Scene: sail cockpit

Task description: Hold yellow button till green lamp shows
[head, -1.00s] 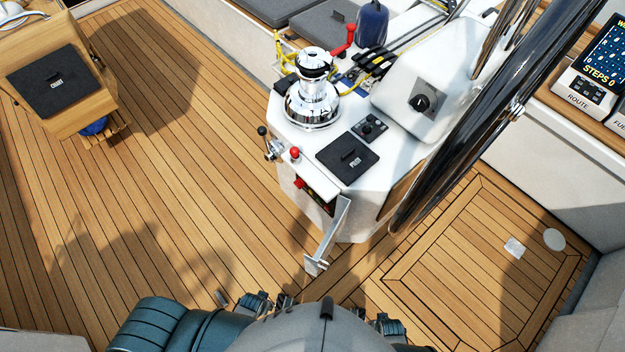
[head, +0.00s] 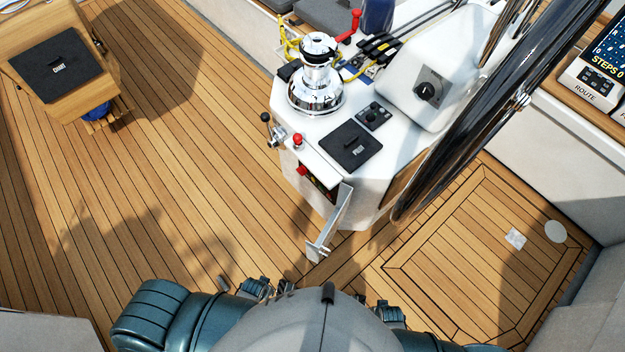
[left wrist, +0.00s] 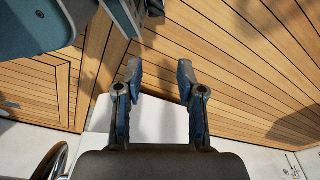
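The white console (head: 290,150) stands ahead of me in the head view. On its near side, a dark panel (head: 318,187) with small coloured spots sits behind an open metal flap (head: 328,232). The panel is partly hidden, and I cannot make out a yellow button or a lit green lamp. My left gripper (left wrist: 160,73) is open and empty over the deck in the left wrist view, its fingers wide apart. In the head view, both arms are low against my body, well short of the console. Finger-like parts of my right arm (head: 391,315) show there, too small to tell their state.
A chrome winch (head: 317,90), a black hatch (head: 349,145), a red knob (head: 298,139) and a small lever (head: 266,118) crowd the console. A dark wheel rim (head: 470,120) rises at its right. A wooden box (head: 85,100) stands at left. The teak deck (head: 180,180) between is clear.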

